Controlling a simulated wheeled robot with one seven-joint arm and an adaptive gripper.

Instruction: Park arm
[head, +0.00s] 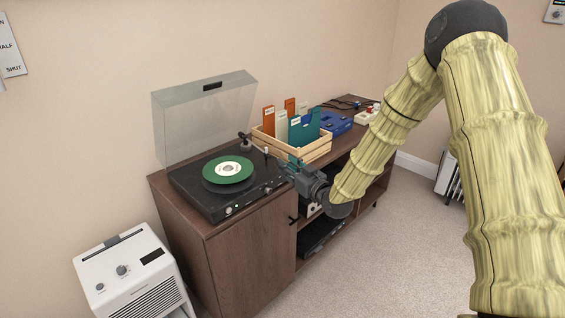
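My arm (490,160) reaches in from the right, bends at a dark elbow high in view, and slopes down toward the cabinet. My gripper (284,168) is at the right edge of the turntable (212,203), in front of the wooden crate. It is small and dark here, so I cannot tell whether its fingers are open or shut. I see nothing clearly held in it. The turntable carries a green record (227,170) with a pale label, and its clear lid (205,115) is raised.
The brown cabinet (245,262) stands against the wall. A wooden crate (318,150) holds orange, white and teal dividers. A blue case (337,124) is behind it. A white appliance (118,262) stands at the lower left. Carpet (395,255) is open right of the cabinet.

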